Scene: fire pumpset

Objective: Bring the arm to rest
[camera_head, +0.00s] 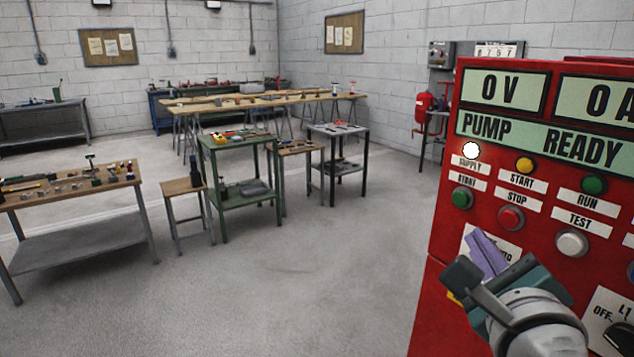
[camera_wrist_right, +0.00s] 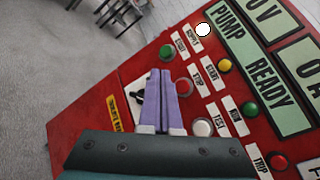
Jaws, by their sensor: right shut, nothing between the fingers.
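My right gripper (camera_head: 484,252) is in front of the lower left part of the red pump control panel (camera_head: 441,230) in the head view. In the right wrist view my right gripper (camera_wrist_right: 160,76) shows its two purple fingers together, with nothing between them. The fingers cover part of a white label and a black switch on the panel. I cannot tell whether they touch the panel. The panel's display reads "PUMP READY" (camera_head: 540,140), and the white supply lamp (camera_head: 472,150) is bright. My left gripper is not in view.
Green start (camera_head: 462,198) and red stop (camera_head: 511,218) buttons sit just above my right gripper. A rotary switch (camera_head: 622,338) is at the lower right. Workbenches and a green cart (camera_head: 240,145) stand to the left. The grey floor (camera_head: 320,270) left of the panel is clear.

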